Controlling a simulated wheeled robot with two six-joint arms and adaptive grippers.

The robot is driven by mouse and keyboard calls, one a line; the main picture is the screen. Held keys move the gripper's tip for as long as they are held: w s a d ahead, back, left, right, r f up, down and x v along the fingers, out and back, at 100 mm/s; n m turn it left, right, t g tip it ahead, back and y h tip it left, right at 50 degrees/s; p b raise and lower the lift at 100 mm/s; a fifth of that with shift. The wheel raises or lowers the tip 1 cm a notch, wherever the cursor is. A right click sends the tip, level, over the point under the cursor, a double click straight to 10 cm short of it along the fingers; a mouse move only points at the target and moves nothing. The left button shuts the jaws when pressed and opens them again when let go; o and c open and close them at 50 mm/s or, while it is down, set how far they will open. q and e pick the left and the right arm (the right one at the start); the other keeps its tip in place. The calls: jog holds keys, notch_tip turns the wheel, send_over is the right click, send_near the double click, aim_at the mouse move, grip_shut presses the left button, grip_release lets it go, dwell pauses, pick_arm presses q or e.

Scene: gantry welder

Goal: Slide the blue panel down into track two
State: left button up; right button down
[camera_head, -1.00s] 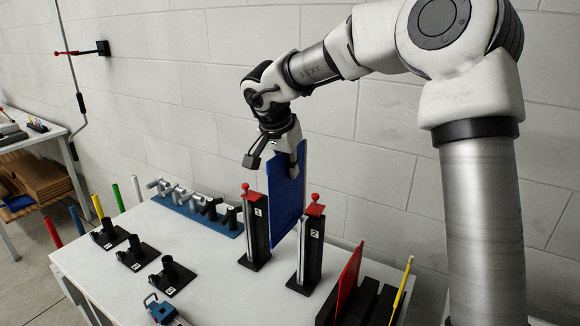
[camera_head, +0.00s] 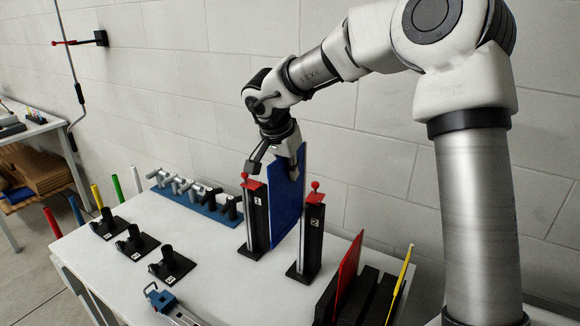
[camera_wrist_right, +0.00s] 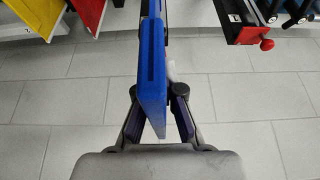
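The blue panel (camera_head: 285,205) stands upright between post one (camera_head: 257,220) and post two (camera_head: 312,240), both topped with red. Its lower corner is close to the white tabletop; I cannot tell whether its edges sit in the tracks. My right gripper (camera_head: 272,162) is at the panel's upper part, one finger in front of its face. In the right wrist view the fingertips (camera_wrist_right: 153,88) close in on both sides of the blue panel (camera_wrist_right: 154,60), seen edge-on. My left gripper is not in view.
A red panel (camera_head: 349,270) stands in a black rack, with a yellow piece (camera_head: 400,280) beside it. A blue rack (camera_head: 195,203) of grey and black parts lies behind left. Several black bases (camera_head: 132,245) and a blue clamp (camera_head: 160,298) are at left.

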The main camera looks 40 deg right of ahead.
aim_at(291, 221)
jog(key=shift+s+f+b, duration=0.1)
jog(key=shift+f+b, duration=1.6)
jog(key=shift+f, duration=5.1)
jog(key=shift+r+p, duration=0.35)
jog(key=shift+p, duration=0.7)
jog(key=shift+f, duration=0.15)
jog(key=shift+r+p, duration=0.2)
jog(key=shift+p, duration=0.65)
